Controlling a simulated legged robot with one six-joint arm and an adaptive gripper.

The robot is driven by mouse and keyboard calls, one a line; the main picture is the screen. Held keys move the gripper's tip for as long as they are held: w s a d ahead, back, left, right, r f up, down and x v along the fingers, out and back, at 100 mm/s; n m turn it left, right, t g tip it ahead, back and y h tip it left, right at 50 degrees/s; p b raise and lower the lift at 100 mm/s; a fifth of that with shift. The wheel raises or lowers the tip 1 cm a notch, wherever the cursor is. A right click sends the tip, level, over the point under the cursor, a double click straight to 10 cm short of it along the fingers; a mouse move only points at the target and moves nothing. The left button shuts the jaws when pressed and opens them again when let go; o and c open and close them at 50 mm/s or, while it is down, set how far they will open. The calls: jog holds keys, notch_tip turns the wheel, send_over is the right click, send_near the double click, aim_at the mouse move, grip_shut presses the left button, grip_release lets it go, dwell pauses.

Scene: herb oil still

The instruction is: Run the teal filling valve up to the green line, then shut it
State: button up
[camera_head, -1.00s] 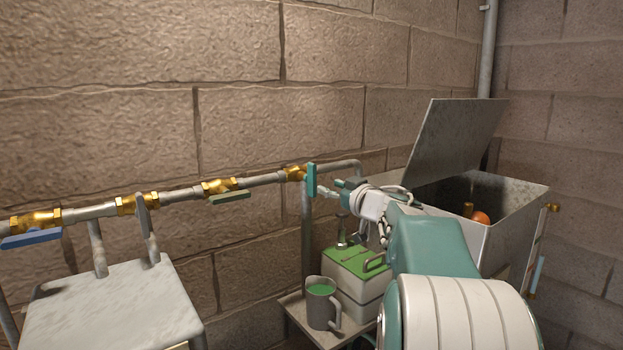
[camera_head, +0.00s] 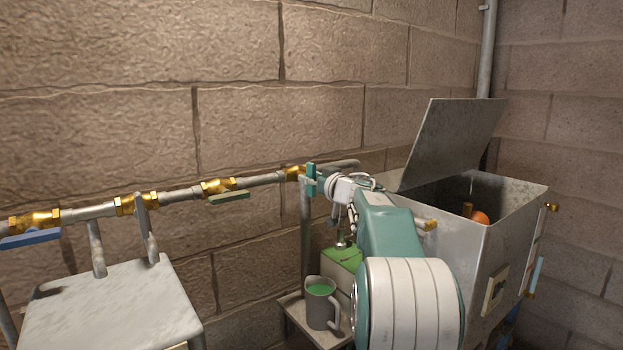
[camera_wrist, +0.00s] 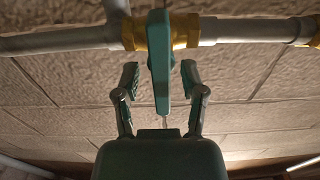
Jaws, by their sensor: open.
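The teal filling valve has a teal lever (camera_head: 311,180) on a brass body at the right end of the wall pipe. The lever stands across the pipe; in the wrist view, the lever (camera_wrist: 159,60) points toward my palm. My gripper (camera_wrist: 159,82) is open, with one finger on each side of the lever and gaps between. In the head view my gripper (camera_head: 320,183) is at the lever, partly hidden by my wrist. The metal tank (camera_head: 455,255) has a sight tube (camera_head: 537,275) with blue low in it. I cannot make out the green line.
An orange float (camera_head: 480,217) shows inside the tank, with a thin pale streak above it. The lid (camera_head: 455,143) is raised. A green-handled valve (camera_head: 230,197) and blue-handled valve (camera_head: 30,238) lie left. A jug (camera_head: 320,303) stands below my arm.

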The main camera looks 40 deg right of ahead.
jog(key=shift+w, duration=0.1)
grip_shut()
jog(key=shift+n, duration=0.3)
jog(key=n, duration=0.3)
jog(key=shift+a+n, duration=0.2)
jog(key=shift+n, duration=0.1)
jog(key=n, duration=0.3)
jog(key=shift+a+f+n, duration=0.1)
jog(key=shift+n, duration=0.2)
jog(key=shift+a+f+n, duration=0.1)
jog(key=shift+f+n, duration=0.1)
jog(key=shift+n, duration=1.8)
jog(key=shift+a+f+n, duration=0.1)
jog(key=shift+f+n, duration=0.1)
jog(key=shift+n, duration=1.8)
jog(key=shift+f, duration=0.1)
